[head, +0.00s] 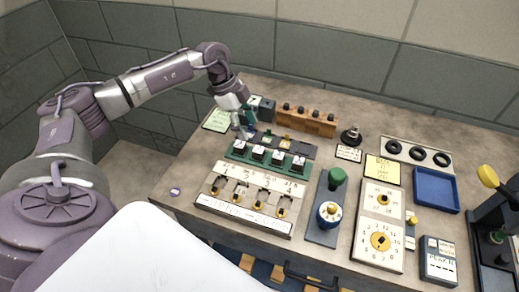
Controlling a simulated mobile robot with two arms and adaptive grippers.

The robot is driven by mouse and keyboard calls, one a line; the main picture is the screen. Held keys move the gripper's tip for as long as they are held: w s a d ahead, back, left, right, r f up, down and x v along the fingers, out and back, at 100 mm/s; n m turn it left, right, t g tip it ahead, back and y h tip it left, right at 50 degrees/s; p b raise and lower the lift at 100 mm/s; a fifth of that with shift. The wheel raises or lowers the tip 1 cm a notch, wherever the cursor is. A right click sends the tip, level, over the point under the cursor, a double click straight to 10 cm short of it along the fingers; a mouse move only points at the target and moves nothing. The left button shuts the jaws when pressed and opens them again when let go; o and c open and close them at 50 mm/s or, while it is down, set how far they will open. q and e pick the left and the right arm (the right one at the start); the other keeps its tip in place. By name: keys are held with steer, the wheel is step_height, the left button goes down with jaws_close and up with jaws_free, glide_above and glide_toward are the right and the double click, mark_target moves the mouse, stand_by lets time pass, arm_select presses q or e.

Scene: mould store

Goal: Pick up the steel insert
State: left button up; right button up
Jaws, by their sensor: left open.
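My left arm comes in from the left, and my left gripper (244,131) points down over the back left part of the bench. It is open, close to the left end of a dark grey strip (295,148) holding small coloured pieces. Just in front, a green rack (236,154) holds several small silver-white blocks (258,153). I cannot tell for sure which piece is the steel insert. The fingertips hide part of the strip, and contact is unclear. My right gripper is out of view.
Behind the strip stand a wooden block (306,122) with dark knobs and a dark box (262,107). A blue tray (436,190) and dial panel (375,248) are at right. The bench's front left is mostly clear.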

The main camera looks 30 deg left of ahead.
mark_target(258, 149)
arm_select(q)
steer(key=x, duration=0.3)
steer(key=shift+w, duration=0.1)
steer(key=shift+w+d+f, duration=0.1)
steer(key=shift+f, duration=0.2)
steer(key=shift+p+x, duration=1.1)
steer(key=shift+x, duration=1.25)
steer(key=shift+f, duration=0.35)
steer(key=shift+c, duration=0.5)
jaws_close()
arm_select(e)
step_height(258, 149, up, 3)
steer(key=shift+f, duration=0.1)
